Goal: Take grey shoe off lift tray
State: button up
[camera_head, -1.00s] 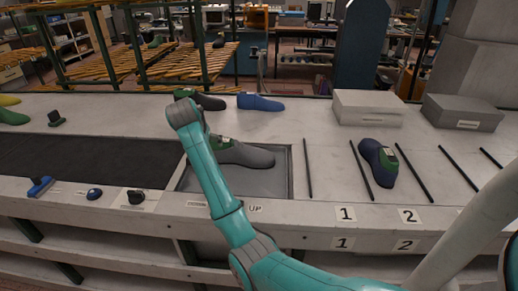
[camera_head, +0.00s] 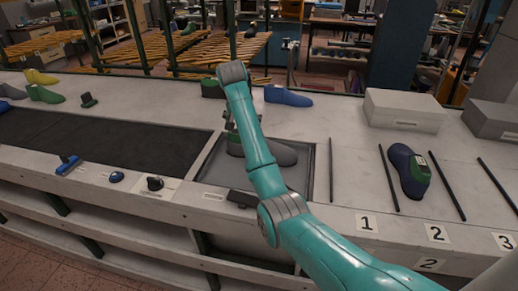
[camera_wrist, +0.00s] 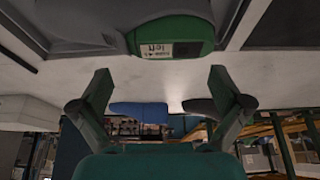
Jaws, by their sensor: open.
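The grey shoe (camera_head: 285,153), with a green top, lies in the recessed lift tray (camera_head: 315,180), partly covered by my arm. In the wrist view the grey shoe (camera_wrist: 88,18) is at the top edge, its green end with a white "left" label facing my gripper. My gripper (camera_wrist: 160,74) is open and empty; its two fingers stand apart, with the labelled end beyond their tips. In the head view my gripper is mostly hidden behind my arm, near the shoe's green end.
A blue shoe (camera_head: 288,97) and a dark shoe with green (camera_head: 211,89) stand behind the tray. A dark blue shoe (camera_head: 408,172) lies between black rods at right. A grey box (camera_head: 404,110) is behind. A dark belt (camera_head: 95,140) lies left of the tray.

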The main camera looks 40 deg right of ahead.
jog(key=shift+x, duration=2.4)
jog(key=shift+s+d+f, duration=0.1)
jog(key=shift+s, duration=0.1)
grip_shut()
